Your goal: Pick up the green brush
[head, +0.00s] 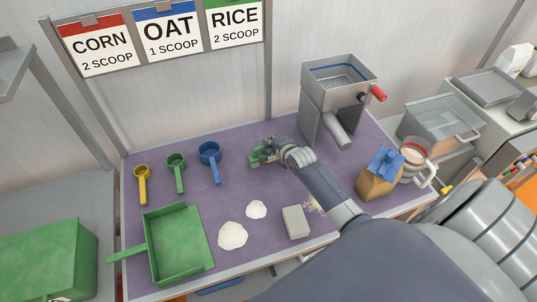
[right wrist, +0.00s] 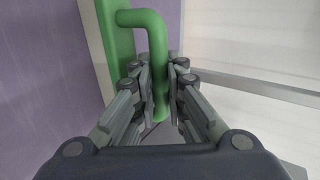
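The green brush (head: 255,158) is near the back middle of the purple table mat, partly hidden by my right gripper (head: 268,152). In the right wrist view the brush (right wrist: 142,18) shows a flat green body and a bent green handle. The handle runs down between the fingers of my right gripper (right wrist: 160,72). The fingers have come together on both sides of the handle and look shut on it. I cannot tell whether the brush is off the mat. My left gripper is not in view.
Yellow (head: 142,172), green (head: 177,162) and blue (head: 210,152) scoops lie left of the brush. A green dustpan (head: 182,250), white powder piles (head: 232,236) and a grey block (head: 295,222) lie nearer. A metal mill (head: 340,88) stands right; a brown bag (head: 375,182) is beside my right arm.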

